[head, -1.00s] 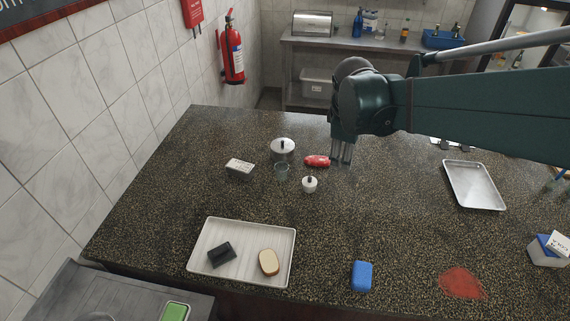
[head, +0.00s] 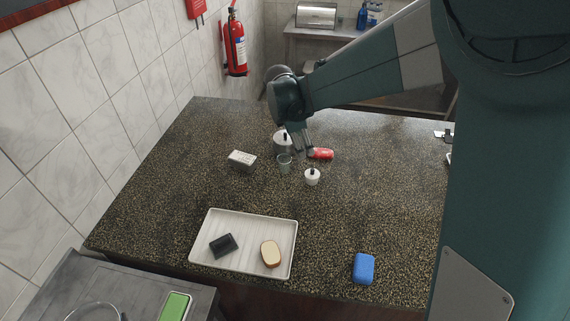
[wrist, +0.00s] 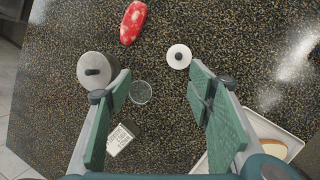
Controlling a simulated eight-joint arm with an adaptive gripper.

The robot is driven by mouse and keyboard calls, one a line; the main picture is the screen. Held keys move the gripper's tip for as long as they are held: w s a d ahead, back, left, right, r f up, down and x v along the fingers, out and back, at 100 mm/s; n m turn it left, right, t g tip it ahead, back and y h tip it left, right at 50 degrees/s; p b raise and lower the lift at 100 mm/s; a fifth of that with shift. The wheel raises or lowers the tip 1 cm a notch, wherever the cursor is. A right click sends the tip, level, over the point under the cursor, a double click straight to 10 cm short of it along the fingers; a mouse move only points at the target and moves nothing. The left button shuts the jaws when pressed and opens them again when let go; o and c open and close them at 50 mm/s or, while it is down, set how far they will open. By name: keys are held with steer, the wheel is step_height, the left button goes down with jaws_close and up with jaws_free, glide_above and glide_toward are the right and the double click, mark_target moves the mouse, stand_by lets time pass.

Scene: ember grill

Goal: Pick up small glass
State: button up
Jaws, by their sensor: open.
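The small glass (head: 284,163) is a clear cup on the dark speckled counter, between a steel lidded pot and a small white lidded jar. In the wrist view the glass (wrist: 141,92) shows from above, between the open fingers and closer to the left one. My gripper (head: 300,146) is over the counter just behind and above the glass in the head view. In the wrist view my gripper (wrist: 160,88) has its green-padded fingers wide apart with nothing between them in their hold.
Close around the glass are the steel pot (head: 281,142), the white jar (head: 312,176), a red mottled item (head: 321,153) and a grey-white box (head: 242,160). A white tray (head: 214,267) holding a dark block and a bread slice lies in front. A blue item (head: 363,268) lies front right.

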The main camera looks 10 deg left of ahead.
mark_target(280, 156)
steer(key=w+a+f+n, duration=0.2)
steer(key=a+f+n, duration=0.2)
steer(key=a+f, duration=0.5)
steer(key=shift+w+h, duration=0.4)
steer(key=shift+f, duration=0.1)
steer(key=shift+x, duration=1.25)
steer(key=shift+d+f, duration=0.1)
steer(key=shift+x, duration=2.5)
steer(key=shift+s, duration=0.1)
steer(key=c, duration=1)
